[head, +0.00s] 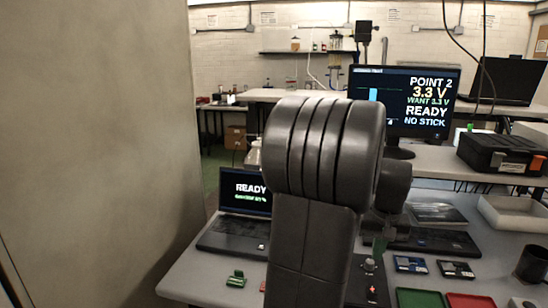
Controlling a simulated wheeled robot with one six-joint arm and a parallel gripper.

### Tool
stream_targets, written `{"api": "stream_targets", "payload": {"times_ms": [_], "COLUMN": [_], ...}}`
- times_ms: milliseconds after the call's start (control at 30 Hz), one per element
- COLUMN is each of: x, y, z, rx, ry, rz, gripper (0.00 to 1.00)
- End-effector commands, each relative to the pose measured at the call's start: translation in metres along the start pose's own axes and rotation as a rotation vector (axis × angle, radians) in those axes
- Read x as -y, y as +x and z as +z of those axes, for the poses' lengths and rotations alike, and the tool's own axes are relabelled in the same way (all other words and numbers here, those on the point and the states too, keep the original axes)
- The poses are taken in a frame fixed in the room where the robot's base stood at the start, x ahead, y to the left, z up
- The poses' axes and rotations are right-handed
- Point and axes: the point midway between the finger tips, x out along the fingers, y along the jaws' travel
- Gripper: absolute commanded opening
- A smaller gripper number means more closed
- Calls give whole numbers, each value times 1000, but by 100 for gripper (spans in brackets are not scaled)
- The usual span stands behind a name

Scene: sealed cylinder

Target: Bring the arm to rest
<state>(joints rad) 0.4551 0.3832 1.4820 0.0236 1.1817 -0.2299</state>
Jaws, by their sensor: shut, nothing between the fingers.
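My own dark grey arm rises in the middle of the head view, close to the camera. Its large ribbed joint covers part of the table and the left part of the monitor. A smaller dark part of my arm shows behind it on the right, above the table.
A table (205,270) holds a laptop (233,236) reading READY, a small box with a red light (372,290), a green tray (420,299), a dark mug (532,264) and a white bin (512,216). A monitor (430,100) reads "POINT 2, 3.3 V, READY, NO STICK". A wall (90,150) stands close at left.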

Motion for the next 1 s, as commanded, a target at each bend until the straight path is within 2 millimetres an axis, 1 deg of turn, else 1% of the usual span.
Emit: {"api": "stream_targets", "payload": {"times_ms": [200, 267, 300, 633, 700, 1000], "x": [0, 0, 0, 0, -2, -8], "y": [-43, -51, -37, 28, 33, 36], "z": [-12, -13, -9, 8, 8, 10], "rx": [-4, -1, 6, 6, -11, -53], "ry": [0, 1, 1, 1, 2, 3], "rz": [1, 0, -2, -2, 0, 1], "gripper": [0, 0, 0, 0, 0, 0]}}
